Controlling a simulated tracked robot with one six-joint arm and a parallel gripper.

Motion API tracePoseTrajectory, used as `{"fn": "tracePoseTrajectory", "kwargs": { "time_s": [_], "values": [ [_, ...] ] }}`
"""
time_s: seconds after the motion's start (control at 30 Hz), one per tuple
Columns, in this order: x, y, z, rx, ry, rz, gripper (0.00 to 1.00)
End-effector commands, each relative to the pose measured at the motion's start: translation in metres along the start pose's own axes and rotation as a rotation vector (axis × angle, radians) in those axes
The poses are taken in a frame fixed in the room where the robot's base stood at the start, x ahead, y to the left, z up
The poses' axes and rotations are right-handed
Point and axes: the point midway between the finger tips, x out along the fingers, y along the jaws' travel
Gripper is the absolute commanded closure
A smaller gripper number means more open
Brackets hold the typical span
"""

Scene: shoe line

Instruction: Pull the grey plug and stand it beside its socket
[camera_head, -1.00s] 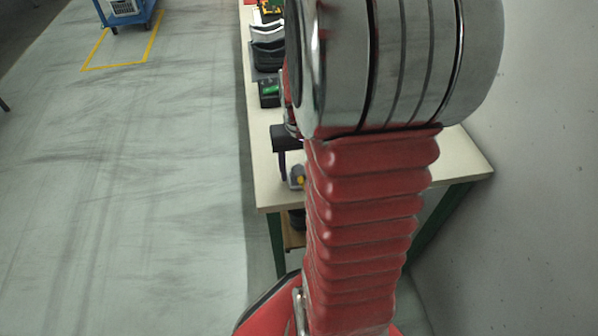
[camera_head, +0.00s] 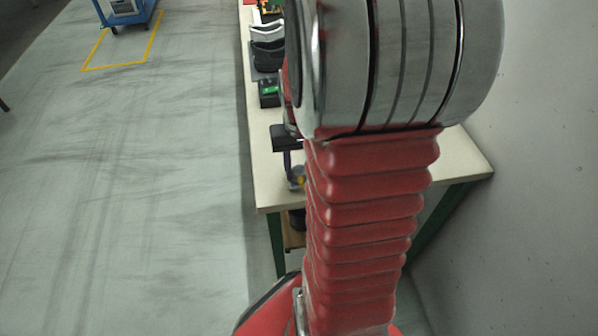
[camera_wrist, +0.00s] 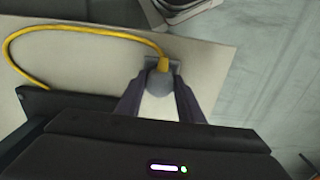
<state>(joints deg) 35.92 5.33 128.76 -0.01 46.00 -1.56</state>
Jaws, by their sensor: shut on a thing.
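The grey plug (camera_wrist: 158,82) shows in the wrist view between the two dark fingers of my gripper (camera_wrist: 158,92), which is shut on it. A yellow cable leaves its far end at a yellow collar (camera_wrist: 164,63). A small dark grey plate, seemingly the socket (camera_wrist: 176,66), shows behind and beneath the plug. The plug hides most of it, and I cannot tell how deep the plug sits. In the head view my gripper (camera_head: 290,178) points down at the near end of the bench, with the plug partly hidden by my arm.
The yellow cable (camera_wrist: 70,28) loops left across the pale bench top (camera_wrist: 215,60). In the head view, dark shoe parts (camera_head: 268,55) and a black box with a green top (camera_head: 269,92) stand farther along the bench (camera_head: 262,150). A wall is on the right, open floor on the left.

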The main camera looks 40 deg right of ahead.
Motion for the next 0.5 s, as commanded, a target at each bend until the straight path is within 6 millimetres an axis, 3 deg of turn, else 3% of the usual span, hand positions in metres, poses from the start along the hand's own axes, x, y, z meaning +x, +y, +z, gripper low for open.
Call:
{"fn": "tracePoseTrajectory", "kwargs": {
  "time_s": [0.5],
  "values": [
    [-0.016, 0.0, -0.001, 0.0, 0.003, 0.0, 1.0]
  ]
}}
